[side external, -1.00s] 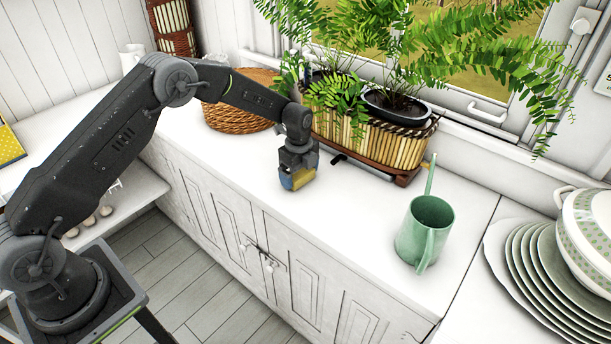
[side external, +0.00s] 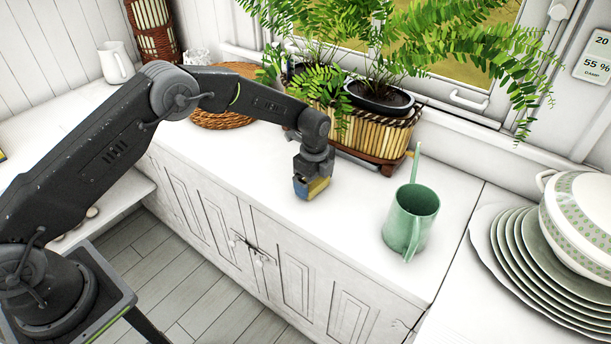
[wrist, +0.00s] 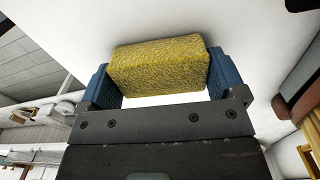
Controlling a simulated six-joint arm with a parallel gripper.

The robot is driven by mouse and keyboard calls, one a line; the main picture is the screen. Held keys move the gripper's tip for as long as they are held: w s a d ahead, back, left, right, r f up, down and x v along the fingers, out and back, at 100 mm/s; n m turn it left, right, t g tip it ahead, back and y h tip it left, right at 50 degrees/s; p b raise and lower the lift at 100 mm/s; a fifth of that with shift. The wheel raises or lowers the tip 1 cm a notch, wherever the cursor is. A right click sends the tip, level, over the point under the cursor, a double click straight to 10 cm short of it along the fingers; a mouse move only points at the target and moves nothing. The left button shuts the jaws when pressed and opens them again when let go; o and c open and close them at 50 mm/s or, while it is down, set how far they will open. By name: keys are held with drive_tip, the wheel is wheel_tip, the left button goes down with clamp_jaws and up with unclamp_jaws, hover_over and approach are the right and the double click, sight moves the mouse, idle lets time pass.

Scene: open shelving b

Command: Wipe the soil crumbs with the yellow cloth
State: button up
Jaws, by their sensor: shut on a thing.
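My gripper (side external: 311,187) is shut on the yellow cloth (side external: 318,188), low over the white countertop in front of the plant box. In the wrist view the yellow cloth (wrist: 158,66) is a thick, speckled block held between the two blue fingers of my gripper (wrist: 160,82). I cannot tell whether the cloth touches the countertop. No soil crumbs can be made out in either view; the cloth and gripper hide part of the surface.
A green watering can (side external: 411,220) stands on the countertop (side external: 350,225) to the right of my gripper. A bamboo plant box (side external: 365,135) with ferns is behind it. A round wicker basket (side external: 222,118) is at the back left. Stacked plates (side external: 520,265) stand at far right.

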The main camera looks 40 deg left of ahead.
sight(283, 176)
drive_tip(key=shift+d, duration=0.85)
drive_tip(key=shift+a, duration=5.5)
drive_tip(key=shift+s+a, duration=0.15)
drive_tip(key=shift+a, duration=0.05)
drive_tip(key=shift+s, duration=0.5)
drive_tip(key=shift+d, duration=5.6)
drive_tip(key=shift+a, duration=5.4)
drive_tip(key=shift+w+a+r, duration=0.1)
drive_tip(key=shift+a+r, duration=0.05)
wheel_tip(283, 176, up, 8)
